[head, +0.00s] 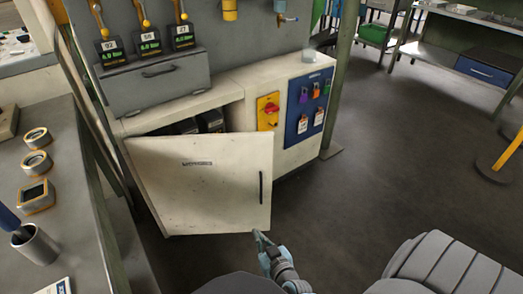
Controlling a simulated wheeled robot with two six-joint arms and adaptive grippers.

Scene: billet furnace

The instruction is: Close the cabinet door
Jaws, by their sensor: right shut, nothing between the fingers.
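The cabinet (233,85) is a low cream-white unit in the middle of the head view. Its door (200,185) stands partly open, swung out toward me, with a dark vertical handle (261,187) near its right edge. Dark items (210,121) show inside through the gap above the door. My right gripper (259,237) is shut and empty, just below the door's lower right corner in the picture. I cannot tell whether it touches the door. My left gripper is out of view.
A bench (80,225) with ring-shaped parts and a metal cup (35,245) runs along the left. A grey drawer box (155,82) sits on the cabinet. A blue panel with padlocks (308,105) is at its right end.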

